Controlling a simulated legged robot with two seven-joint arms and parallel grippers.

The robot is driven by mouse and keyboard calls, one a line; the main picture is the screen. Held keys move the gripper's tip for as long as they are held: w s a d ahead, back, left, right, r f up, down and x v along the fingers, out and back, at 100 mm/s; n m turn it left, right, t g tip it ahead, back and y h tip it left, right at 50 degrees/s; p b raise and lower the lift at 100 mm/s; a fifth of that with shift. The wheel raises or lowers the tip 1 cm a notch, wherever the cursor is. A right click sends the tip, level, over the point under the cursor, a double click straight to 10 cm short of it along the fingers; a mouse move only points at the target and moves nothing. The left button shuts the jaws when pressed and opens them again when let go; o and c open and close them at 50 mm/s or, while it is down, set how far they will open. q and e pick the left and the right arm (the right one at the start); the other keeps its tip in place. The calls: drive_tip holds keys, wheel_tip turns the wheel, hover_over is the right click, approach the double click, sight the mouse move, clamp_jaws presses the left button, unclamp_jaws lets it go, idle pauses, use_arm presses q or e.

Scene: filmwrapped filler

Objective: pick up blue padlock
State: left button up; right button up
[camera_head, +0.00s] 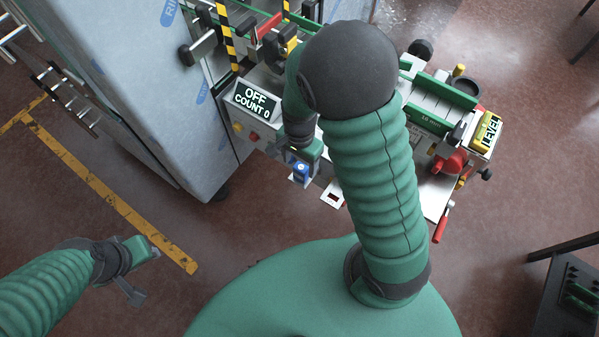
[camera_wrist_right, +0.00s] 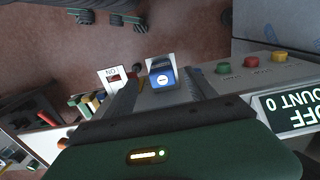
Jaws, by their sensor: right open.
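The blue padlock (camera_head: 300,171) is a small blue block on a white ledge at the front of the machine. In the right wrist view the padlock (camera_wrist_right: 162,77) shows a pale round mark on its face and lies in line with the gap between my fingers. My right gripper (camera_head: 304,162) is open, right beside the padlock in the head view; its fingers (camera_wrist_right: 165,92) reach toward it from both sides. I cannot tell whether they touch it. The arm hides part of the machine. My left gripper (camera_head: 146,272) hangs over the floor at lower left, empty, fingers apart.
A display (camera_head: 257,101) reads "OFF COUNT 0". A white tag (camera_head: 333,195) with a dark window sits right of the padlock. A tall wrapped cabinet (camera_head: 130,70) stands left. A red-handled lever (camera_head: 440,229) juts out at right.

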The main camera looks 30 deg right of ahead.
sight(302, 167)
drive_tip(key=f, duration=0.1)
drive_tip(key=w+f, duration=0.1)
drive_tip(key=f, duration=0.1)
drive_tip(key=shift+w+d, duration=0.1)
drive_tip(key=shift+d, duration=0.05)
drive_tip(key=f, duration=0.2)
drive_tip(key=s+f, duration=0.1)
drive_tip(key=shift+d+f, duration=0.35)
drive_tip(key=shift+d, duration=0.05)
drive_tip(key=shift+f, duration=0.4)
drive_tip(key=shift+w+a+f, duration=0.1)
drive_tip(key=shift+w+a, duration=0.05)
drive_tip(key=shift+w, duration=0.1)
clamp_jaws()
